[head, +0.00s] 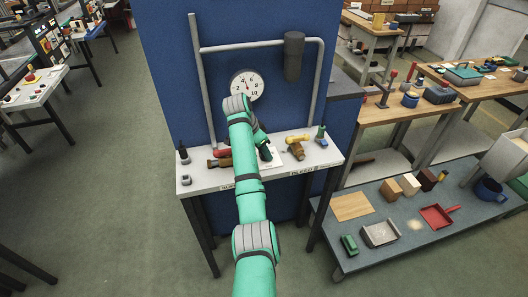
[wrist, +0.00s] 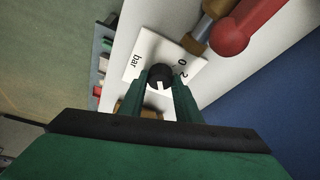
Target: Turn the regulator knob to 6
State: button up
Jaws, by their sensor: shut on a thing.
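In the wrist view the regulator knob (wrist: 160,75) is small, round and black with a white mark pointing toward the bottom of the picture. It sits on a white scale plate (wrist: 146,46) marked "bar", with 0 and 2 legible; the other numbers are hidden. My gripper (wrist: 161,86) is shut on the knob, one green finger on each side. In the head view a round white dial gauge (head: 247,86) hangs on the blue panel; its needle is too small to read surely. My arm hides the knob there.
A white bench (head: 203,184) carries a red-ended part (head: 222,153), which shows close by the plate in the wrist view (wrist: 230,38), and a brass valve with a yellow handle (head: 297,143). Grey pipes (head: 201,90) frame the gauge. A lower shelf (head: 385,243) with several items stands right.

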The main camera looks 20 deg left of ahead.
jog(key=shift+w+r+m, duration=0.1)
jog(key=shift+r+m, duration=0.05)
jog(key=shift+m, duration=0.35)
jog(key=o, duration=1.1)
jog(key=shift+c, duration=0.2)
jog(key=v, duration=1)
jog(key=shift+a+r, duration=0.25)
jog(key=shift+a, duration=0.05)
